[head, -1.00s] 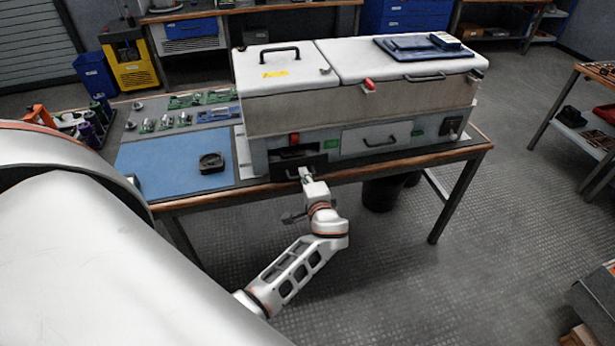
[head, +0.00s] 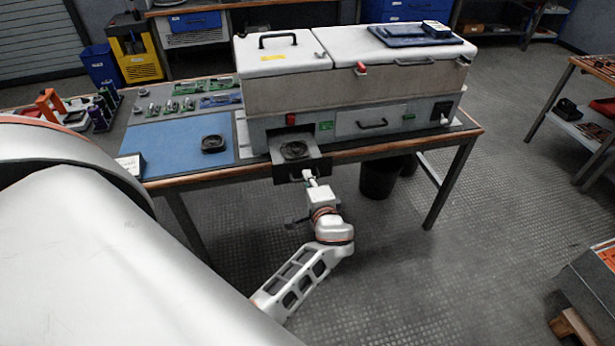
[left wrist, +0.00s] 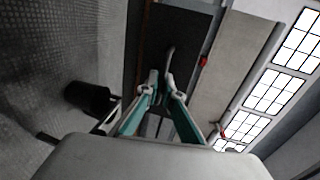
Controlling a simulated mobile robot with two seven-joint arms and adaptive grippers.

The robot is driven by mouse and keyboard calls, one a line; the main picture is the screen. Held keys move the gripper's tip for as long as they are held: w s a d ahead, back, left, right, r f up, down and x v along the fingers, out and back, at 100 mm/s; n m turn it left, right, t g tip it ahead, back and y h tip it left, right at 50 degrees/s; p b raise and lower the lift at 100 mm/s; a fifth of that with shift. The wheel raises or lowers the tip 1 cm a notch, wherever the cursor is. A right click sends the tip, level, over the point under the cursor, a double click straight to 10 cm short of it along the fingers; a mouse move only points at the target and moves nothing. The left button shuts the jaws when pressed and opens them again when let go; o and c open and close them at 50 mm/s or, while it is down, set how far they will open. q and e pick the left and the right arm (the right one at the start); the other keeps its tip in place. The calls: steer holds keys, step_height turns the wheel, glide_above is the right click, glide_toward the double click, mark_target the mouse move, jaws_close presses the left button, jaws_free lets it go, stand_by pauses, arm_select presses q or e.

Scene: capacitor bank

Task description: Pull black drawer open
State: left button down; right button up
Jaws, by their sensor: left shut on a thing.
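The black drawer (head: 284,172) stands pulled out from the lower left of the large white and beige machine (head: 345,92). A round black part (head: 294,150) lies inside it. My left gripper (head: 309,177) is shut on the drawer's handle at the front panel. In the left wrist view my left gripper's fingers (left wrist: 160,88) close around the handle (left wrist: 170,56), with the dark drawer front (left wrist: 190,30) behind it. My right gripper is not in view.
The machine stands on a workbench with a blue mat (head: 175,150), which holds a black dish-like part (head: 213,144). Green circuit boards and purple cylinders sit at the bench's left. A black bin (head: 380,178) stands under the bench. The floor in front is clear.

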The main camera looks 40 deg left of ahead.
arm_select(q)
steer(key=shift+v, duration=0.8)
steer(key=shift+f, duration=0.15)
steer(key=c, duration=2.5)
jaws_free()
